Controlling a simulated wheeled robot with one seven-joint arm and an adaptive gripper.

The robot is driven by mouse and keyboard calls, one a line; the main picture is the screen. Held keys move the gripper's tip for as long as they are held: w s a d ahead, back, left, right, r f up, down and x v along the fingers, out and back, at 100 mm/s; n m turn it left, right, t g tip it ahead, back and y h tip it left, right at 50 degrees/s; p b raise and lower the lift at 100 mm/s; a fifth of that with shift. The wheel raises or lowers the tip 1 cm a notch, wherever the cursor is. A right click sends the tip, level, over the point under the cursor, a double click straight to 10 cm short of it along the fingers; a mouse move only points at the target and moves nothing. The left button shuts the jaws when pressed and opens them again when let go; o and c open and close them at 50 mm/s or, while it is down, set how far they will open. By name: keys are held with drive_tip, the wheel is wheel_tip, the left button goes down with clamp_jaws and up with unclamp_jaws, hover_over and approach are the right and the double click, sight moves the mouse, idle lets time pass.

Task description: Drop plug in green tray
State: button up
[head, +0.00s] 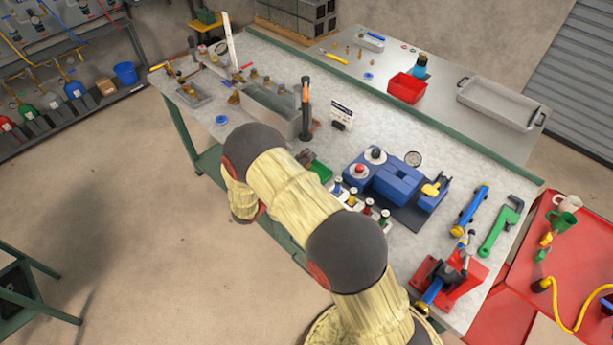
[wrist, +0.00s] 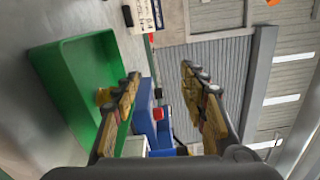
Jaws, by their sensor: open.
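The green tray (wrist: 75,75) fills the left of the wrist view, tilted in the picture, with its open inside showing. In the head view a small part of the green tray (head: 319,169) shows beside my arm. A small brass-yellow piece (wrist: 103,97), which may be the plug, shows at the inside of the tray, partly hidden by my left finger. My gripper (wrist: 161,75) has its two fingers wide apart, with nothing held between them. The left finger overlaps the tray's edge in the picture; I cannot tell whether it touches.
A blue block assembly (head: 396,184) stands on the bench right of the tray, with several coloured-top bottles in front. An orange-topped black post (head: 306,110) and a white card (head: 341,113) stand behind. A red bin (head: 407,88) is farther back.

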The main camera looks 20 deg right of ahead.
drive_tip(key=v, duration=1.2)
drive_tip(key=shift+f, duration=0.1)
drive_tip(key=s+d+r+m+g+y, duration=0.4)
drive_tip(key=s+r+m, duration=0.3)
drive_tip(key=r+m, duration=0.25)
drive_tip(key=s+d+r+m+g+y, duration=0.35)
drive_tip(key=s+r+m, duration=0.45)
drive_tip(key=m, duration=0.3)
drive_tip(key=s+a+r+m+t+y+b, duration=0.1)
drive_tip(key=s+a+r+m+t+y, duration=0.2)
drive_tip(key=s+m, duration=0.4)
drive_tip(key=s+a+r+m+t+y, duration=0.3)
drive_tip(key=s+r+m+y, duration=0.3)
drive_tip(key=m, duration=0.5)
drive_tip(key=shift+s+a+r+b, duration=0.4)
drive_tip(key=shift+s+r, duration=0.1)
drive_tip(key=shift+s, duration=0.3)
